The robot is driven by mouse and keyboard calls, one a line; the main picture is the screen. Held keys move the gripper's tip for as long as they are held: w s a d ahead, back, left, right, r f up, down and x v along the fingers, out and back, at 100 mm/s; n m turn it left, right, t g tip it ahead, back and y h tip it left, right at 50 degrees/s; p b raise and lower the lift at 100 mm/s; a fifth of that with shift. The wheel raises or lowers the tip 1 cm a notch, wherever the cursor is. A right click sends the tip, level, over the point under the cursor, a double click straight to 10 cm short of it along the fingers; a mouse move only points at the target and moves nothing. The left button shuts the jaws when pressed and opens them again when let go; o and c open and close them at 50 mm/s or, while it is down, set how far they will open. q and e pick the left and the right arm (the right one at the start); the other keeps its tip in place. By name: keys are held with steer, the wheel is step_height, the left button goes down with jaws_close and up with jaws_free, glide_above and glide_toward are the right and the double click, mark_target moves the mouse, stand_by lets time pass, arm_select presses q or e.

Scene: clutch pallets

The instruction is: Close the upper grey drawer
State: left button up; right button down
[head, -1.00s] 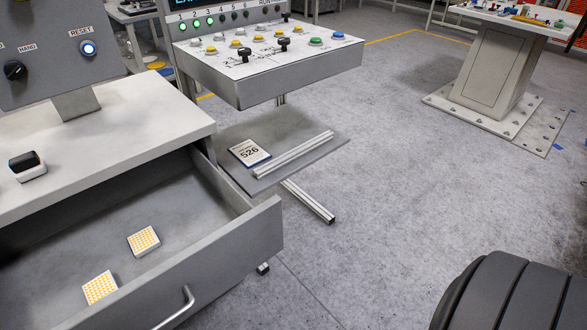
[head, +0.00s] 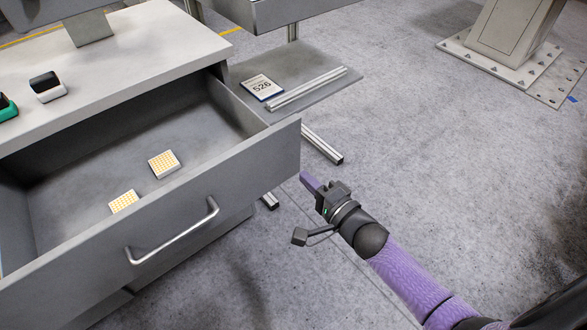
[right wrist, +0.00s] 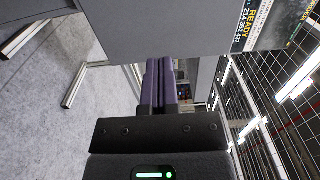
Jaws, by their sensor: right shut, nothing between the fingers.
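The upper grey drawer (head: 75,278) stands pulled out of the cabinet in the head view, with a curved metal handle (head: 172,236) on its front. Two small white and yellow patterned blocks, one nearer the back (head: 164,164) and one nearer the front (head: 123,201), lie inside it. My right gripper (head: 308,180) is shut and empty, just right of the drawer front's right end and apart from the handle. In the right wrist view its purple fingers (right wrist: 158,85) lie together, with a grey panel above them. My left gripper is out of view.
The white cabinet top (head: 130,65) holds a black and white device (head: 47,86) and a green one (head: 7,107). Behind the drawer is a low grey shelf with a card marked 526 (head: 262,87) and a metal profile (head: 308,88).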

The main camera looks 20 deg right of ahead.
mark_target(285, 159)
steer(key=b+x, duration=0.1)
steer(key=x, duration=0.3)
steer(key=shift+w+a+f, duration=0.1)
steer(key=shift+w+f, duration=0.05)
steer(key=shift+w+a+b, duration=0.1)
steer(key=shift+w+b, duration=0.25)
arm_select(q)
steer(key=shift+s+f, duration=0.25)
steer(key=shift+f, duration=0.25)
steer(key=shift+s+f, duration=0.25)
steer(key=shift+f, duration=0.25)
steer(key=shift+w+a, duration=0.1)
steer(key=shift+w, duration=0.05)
arm_select(e)
steer(key=shift+w, duration=0.1)
